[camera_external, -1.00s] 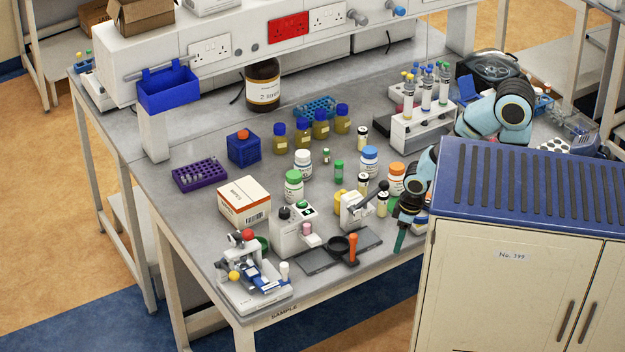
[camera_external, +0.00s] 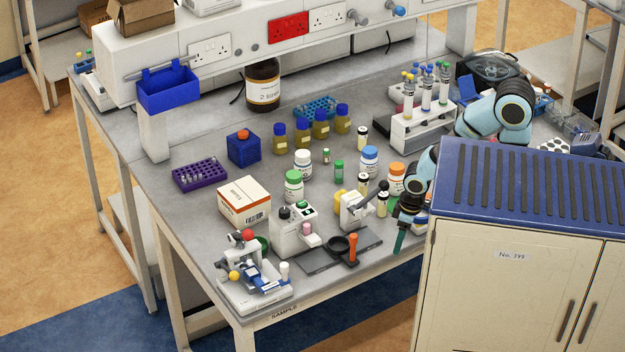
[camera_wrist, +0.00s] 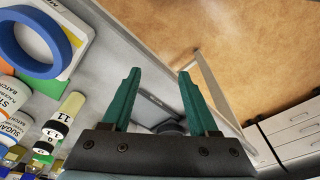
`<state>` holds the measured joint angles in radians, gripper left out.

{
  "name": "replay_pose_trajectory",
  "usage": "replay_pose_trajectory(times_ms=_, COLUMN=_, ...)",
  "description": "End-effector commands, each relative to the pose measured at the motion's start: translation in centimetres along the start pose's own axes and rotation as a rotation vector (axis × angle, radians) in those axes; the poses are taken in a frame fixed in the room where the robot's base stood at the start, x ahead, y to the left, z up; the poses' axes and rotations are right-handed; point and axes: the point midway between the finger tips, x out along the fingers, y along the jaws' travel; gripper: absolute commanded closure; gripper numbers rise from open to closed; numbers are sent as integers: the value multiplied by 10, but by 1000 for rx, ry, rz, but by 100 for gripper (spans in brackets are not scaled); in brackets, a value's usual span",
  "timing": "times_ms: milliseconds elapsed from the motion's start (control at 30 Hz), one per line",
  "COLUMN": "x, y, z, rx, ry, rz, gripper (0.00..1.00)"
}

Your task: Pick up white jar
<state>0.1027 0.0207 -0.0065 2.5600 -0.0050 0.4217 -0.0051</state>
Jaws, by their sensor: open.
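A white jar with a white lid (camera_external: 303,165) stands upright mid-table in the external view. White-bodied jars with a green lid (camera_external: 294,187), a blue lid (camera_external: 369,161) and an orange lid (camera_external: 396,179) stand near it. My gripper (camera_external: 400,240) is at the table's front edge, to the right of and nearer the camera than the white-lidded jar, well apart from it. In the wrist view my gripper (camera_wrist: 160,78) has its teal fingers spread with nothing between them. Labelled jars (camera_wrist: 12,95) show at the left there; I cannot tell whether one is the white-lidded jar.
A white device (camera_external: 293,232), a dark flat plate (camera_external: 320,258) and small vials (camera_external: 382,203) crowd the front. A blue ring (camera_wrist: 38,45) lies left in the wrist view. A cabinet (camera_external: 520,290) stands at the right. Amber bottles (camera_external: 320,125) stand behind the jars.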

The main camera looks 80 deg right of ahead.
Motion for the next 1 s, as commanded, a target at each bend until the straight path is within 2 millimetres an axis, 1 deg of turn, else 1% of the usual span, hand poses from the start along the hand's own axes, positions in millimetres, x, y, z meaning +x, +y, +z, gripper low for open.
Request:
replay_pose_trajectory(times_ms=33, x=0, y=0, z=0, rx=0, ry=0, rz=0, gripper=33)
replay_pose_trajectory(times_ms=333, x=0, y=0, z=0, rx=0, ry=0, rz=0, gripper=0)
replay_pose_trajectory(times_ms=567, x=-1, y=0, z=0, rx=0, ry=1, rz=0, gripper=0)
replay_pose_trajectory(times_ms=633, x=-7, y=0, z=-2, rx=0, ry=5, rz=0, gripper=0)
replay_pose_trajectory(times_ms=667, x=-12, y=0, z=-3, rx=0, ry=6, rz=0, gripper=0)
replay_pose_trajectory(times_ms=767, x=-38, y=0, z=-8, rx=1, ry=11, rz=0, gripper=0)
replay_pose_trajectory(times_ms=867, x=-68, y=1, z=-12, rx=1, ry=12, rz=0, gripper=0)
replay_pose_trajectory(times_ms=900, x=-81, y=1, z=-14, rx=1, ry=12, rz=1, gripper=0)
replay_pose_trajectory(times_ms=1000, x=-109, y=0, z=-17, rx=1, ry=9, rz=0, gripper=0)
